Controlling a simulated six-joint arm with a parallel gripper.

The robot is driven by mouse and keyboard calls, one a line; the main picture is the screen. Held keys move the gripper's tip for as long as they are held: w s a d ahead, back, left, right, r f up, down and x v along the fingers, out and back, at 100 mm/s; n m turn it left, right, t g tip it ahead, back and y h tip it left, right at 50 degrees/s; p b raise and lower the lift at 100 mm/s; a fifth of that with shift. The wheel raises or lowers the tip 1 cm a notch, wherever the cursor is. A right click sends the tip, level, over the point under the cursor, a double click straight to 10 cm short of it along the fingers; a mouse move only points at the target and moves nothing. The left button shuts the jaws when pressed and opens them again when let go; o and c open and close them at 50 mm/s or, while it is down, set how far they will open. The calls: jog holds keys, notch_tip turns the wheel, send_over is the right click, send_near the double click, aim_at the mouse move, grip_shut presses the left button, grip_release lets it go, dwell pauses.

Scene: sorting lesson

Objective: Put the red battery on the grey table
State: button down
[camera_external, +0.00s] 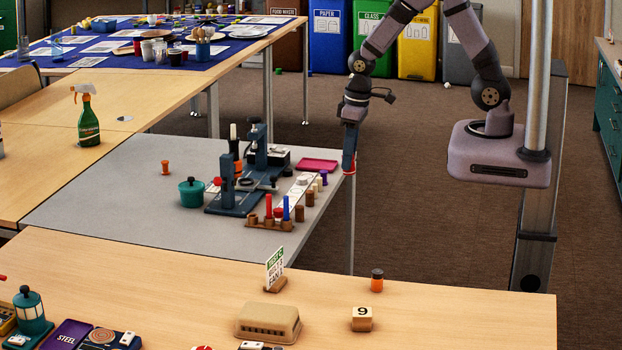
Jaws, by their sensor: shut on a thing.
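My gripper (349,170) points down at the right edge of the grey table (110,205), beside the table's right corner. Its blue fingers are shut on a small red thing (351,172), which I take to be the red battery. Only a little red shows between the fingertips; the rest is hidden. I cannot tell whether it is over the tabletop or just beyond its edge.
On the grey table stand a blue apparatus (235,200), a teal pot (191,192), a magenta tray (317,165) and a peg rack (270,224). The grey table's left and front areas are mostly clear.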

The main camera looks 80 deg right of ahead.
aim_at(352, 171)
jog(key=shift+a+r, duration=0.15)
jog(key=shift+s+a+p, duration=0.1)
jog(key=shift+s+p, duration=0.1)
jog(key=shift+p, duration=0.15)
jog(key=shift+n, duration=0.3)
jog(key=f, duration=0.1)
jog(key=a+f+p, duration=0.1)
jog(key=f+p, duration=0.1)
jog(key=f, duration=0.1)
jog(key=shift+s+a, duration=0.2)
jog(key=shift+s, duration=0.15)
jog(key=w+a+r+m+t, duration=0.1)
jog(key=w, duration=1.6)
jog(key=shift+w+a+r+m+p, duration=0.15)
jog(key=shift+a+r+m+p, duration=0.15)
jog(key=shift+p, duration=0.15)
